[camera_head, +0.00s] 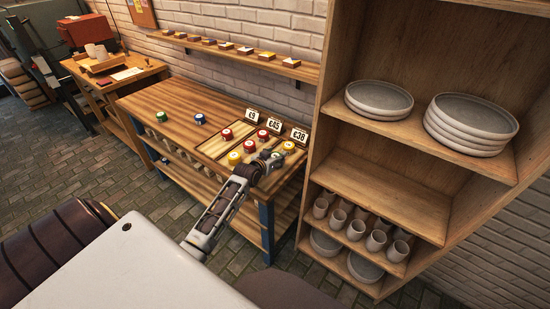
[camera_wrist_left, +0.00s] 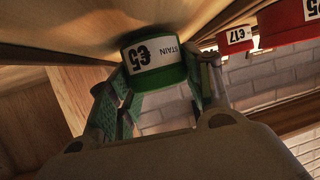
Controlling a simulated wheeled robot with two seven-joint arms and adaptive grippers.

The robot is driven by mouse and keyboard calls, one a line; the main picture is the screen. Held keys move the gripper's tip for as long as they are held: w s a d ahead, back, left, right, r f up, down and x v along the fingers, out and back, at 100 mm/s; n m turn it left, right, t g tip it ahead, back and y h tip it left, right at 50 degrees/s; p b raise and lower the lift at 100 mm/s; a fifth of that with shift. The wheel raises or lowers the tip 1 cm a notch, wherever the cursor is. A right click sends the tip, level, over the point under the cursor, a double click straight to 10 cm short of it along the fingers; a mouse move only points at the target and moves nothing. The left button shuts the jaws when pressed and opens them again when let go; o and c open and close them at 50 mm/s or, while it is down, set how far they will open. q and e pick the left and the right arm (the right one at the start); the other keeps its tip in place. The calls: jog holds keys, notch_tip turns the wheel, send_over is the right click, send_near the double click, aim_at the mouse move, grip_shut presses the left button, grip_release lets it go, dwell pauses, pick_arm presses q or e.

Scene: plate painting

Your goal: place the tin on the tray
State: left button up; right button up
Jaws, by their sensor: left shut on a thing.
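My left gripper (camera_head: 271,160) reaches over the right part of the wooden table and is shut on a green tin. In the left wrist view the green tin (camera_wrist_left: 153,62), with a white label, sits between the two fingers (camera_wrist_left: 155,95). It is close to the wooden surface; I cannot tell whether it touches. In the head view the gripper partly hides this tin. A lighter, tray-like board (camera_head: 212,148) lies under several red and yellow tins, such as a red tin (camera_head: 227,134) and a yellow tin (camera_head: 234,158). My right gripper is not in view.
A blue tin (camera_head: 200,118) and another green tin (camera_head: 170,116) stand on the left part of the table, with bare wood around them. Price signs (camera_head: 274,125) stand behind the tins. A tall shelf (camera_head: 390,183) with plates and cups rises close at the right.

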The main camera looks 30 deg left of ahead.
pick_arm(q)
jog(key=shift+f, duration=0.25)
jog(key=o, duration=1.1)
jog(key=shift+r, duration=0.15)
jog(key=shift+v, duration=6)
